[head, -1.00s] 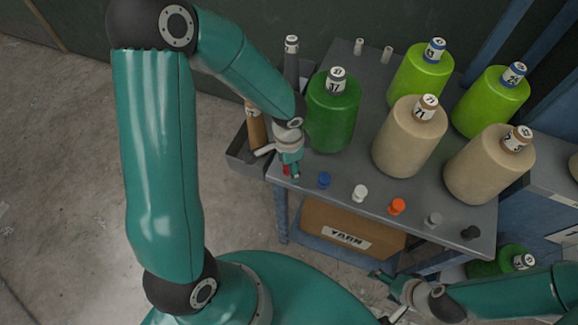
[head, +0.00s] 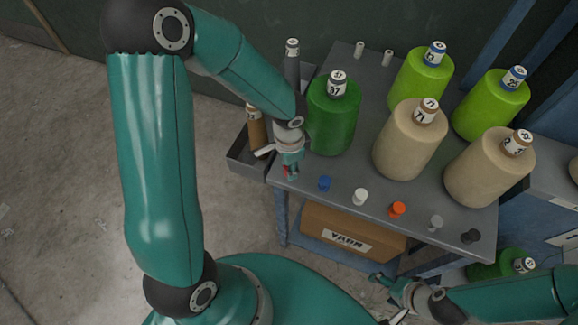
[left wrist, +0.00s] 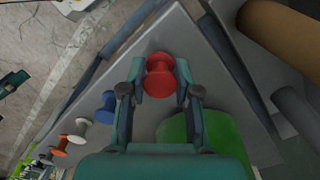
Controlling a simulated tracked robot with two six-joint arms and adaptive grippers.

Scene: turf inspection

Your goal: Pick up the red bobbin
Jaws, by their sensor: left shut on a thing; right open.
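The red bobbin (left wrist: 160,77) sits between the two fingertips of my left gripper (left wrist: 160,82) in the left wrist view, with a finger against each side. In the head view my left gripper (head: 288,172) is at the left front corner of the grey table top (head: 375,192), and only a sliver of the red bobbin (head: 286,171) shows beside the fingers. I cannot tell whether the bobbin touches the table. My right gripper (head: 384,283) is open and empty, low in front of the table at the lower right.
A blue bobbin (head: 324,183) stands just right of my left gripper, then white (head: 361,196), orange (head: 398,209), grey and black ones along the front edge. A dark green cone (head: 333,120) stands close behind. A side tray (head: 250,165) hangs left; a yarn box (head: 350,232) sits below.

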